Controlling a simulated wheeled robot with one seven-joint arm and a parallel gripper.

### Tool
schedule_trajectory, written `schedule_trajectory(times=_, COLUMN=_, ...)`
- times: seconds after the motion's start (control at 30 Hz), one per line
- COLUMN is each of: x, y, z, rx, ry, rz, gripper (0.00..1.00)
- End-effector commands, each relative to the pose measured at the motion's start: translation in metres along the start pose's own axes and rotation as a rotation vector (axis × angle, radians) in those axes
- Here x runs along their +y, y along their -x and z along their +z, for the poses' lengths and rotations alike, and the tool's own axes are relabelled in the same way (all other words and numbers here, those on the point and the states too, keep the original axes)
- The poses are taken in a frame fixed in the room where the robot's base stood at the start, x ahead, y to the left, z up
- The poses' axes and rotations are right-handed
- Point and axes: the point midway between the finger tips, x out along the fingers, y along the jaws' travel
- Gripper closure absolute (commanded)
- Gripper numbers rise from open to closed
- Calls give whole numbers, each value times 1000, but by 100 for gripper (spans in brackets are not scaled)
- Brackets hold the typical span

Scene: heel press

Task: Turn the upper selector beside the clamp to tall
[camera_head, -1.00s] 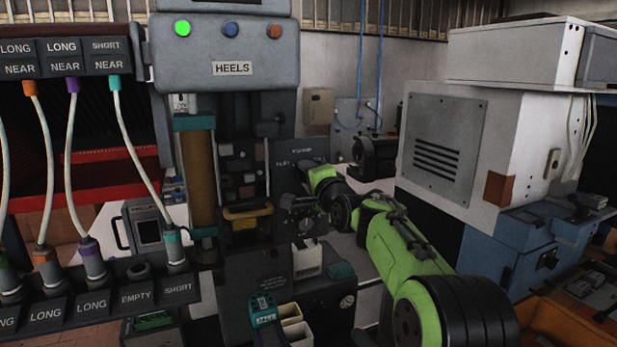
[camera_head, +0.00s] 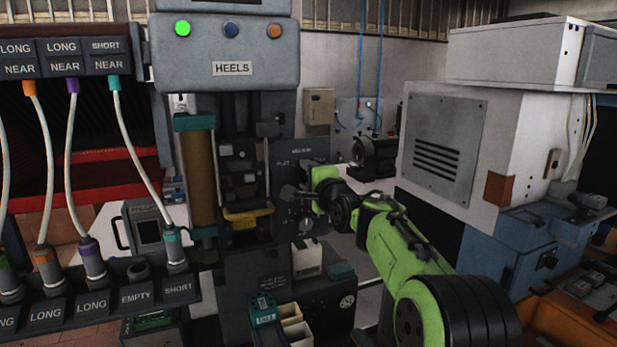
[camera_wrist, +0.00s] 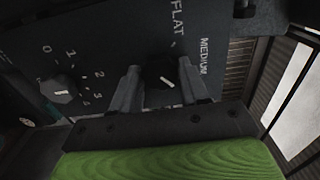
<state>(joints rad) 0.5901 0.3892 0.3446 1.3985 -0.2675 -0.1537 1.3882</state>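The upper selector (camera_wrist: 160,72) is a dark round knob with a short white mark, on a dark panel (camera_wrist: 105,45) lettered FLAT and MEDIUM. No tall label is readable; part of the panel is hidden. My gripper (camera_wrist: 160,78) has one finger on each side of this knob in the wrist view, with narrow gaps seeming to show; contact is not clear. In the head view my gripper (camera_head: 298,193) is at the panel (camera_head: 287,178) right of the press and covers the upper knob.
The heel press (camera_head: 225,55) stands left of the panel, with a yellow-edged part (camera_head: 248,213) in its opening. A large white machine (camera_head: 470,150) stands right of my arm. Hoses and sockets fill the left.

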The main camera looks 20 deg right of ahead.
Motion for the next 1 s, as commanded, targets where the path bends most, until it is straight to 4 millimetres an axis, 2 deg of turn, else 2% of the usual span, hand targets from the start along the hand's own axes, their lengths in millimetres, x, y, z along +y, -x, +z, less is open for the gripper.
schedule_trajectory(times=0.03, x=0, y=0, z=0, rx=0, ry=0, rz=1, gripper=47)
schedule_trajectory(times=0.13, x=0, y=0, z=0, rx=0, ry=1, rz=0, gripper=34)
schedule_trajectory(times=0.37, x=0, y=0, z=0, rx=1, ry=2, rz=-1, gripper=34)
schedule_trajectory(times=0.47, x=0, y=7, z=-1, rx=2, ry=4, rz=-3, gripper=34)
schedule_trajectory(times=0.57, x=1, y=26, z=-1, rx=4, ry=6, rz=-3, gripper=34)
schedule_trajectory(times=0.8, x=2, y=95, z=-1, rx=6, ry=6, rz=-2, gripper=34)
schedule_trajectory(times=1.0, x=1, y=142, z=-1, rx=4, ry=3, rz=-2, gripper=34)
